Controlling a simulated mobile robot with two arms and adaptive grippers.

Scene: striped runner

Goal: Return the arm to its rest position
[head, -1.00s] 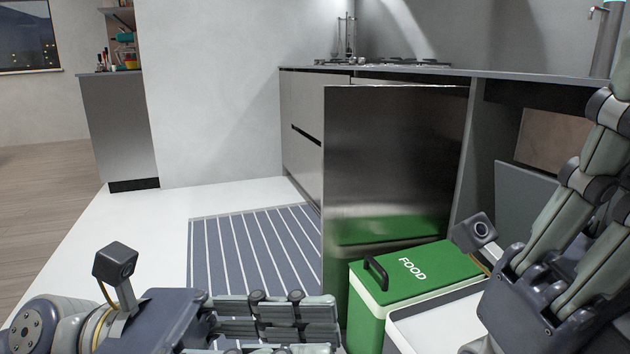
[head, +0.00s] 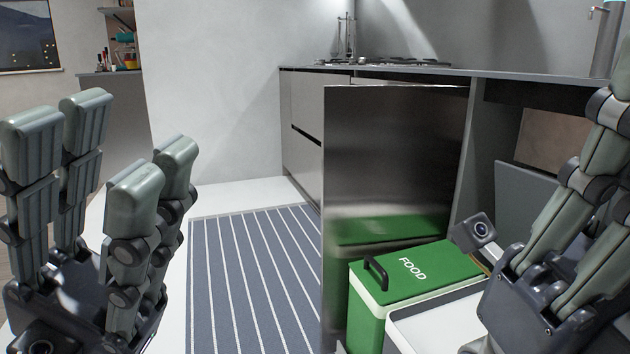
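My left gripper (head: 108,145) stands upright at the left of the head view, fingers pointing up. Its finger pairs are spread apart with an empty gap between them. My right gripper (head: 588,185) is at the right edge, also pointing up. It is cut off by the frame, so only part of its fingers shows, and I see nothing held in it. It is in front of the open cabinet, to the right of the green bin.
A striped runner (head: 250,265) lies on the white floor. The counter (head: 460,72) runs behind. Floor above the runner is clear.

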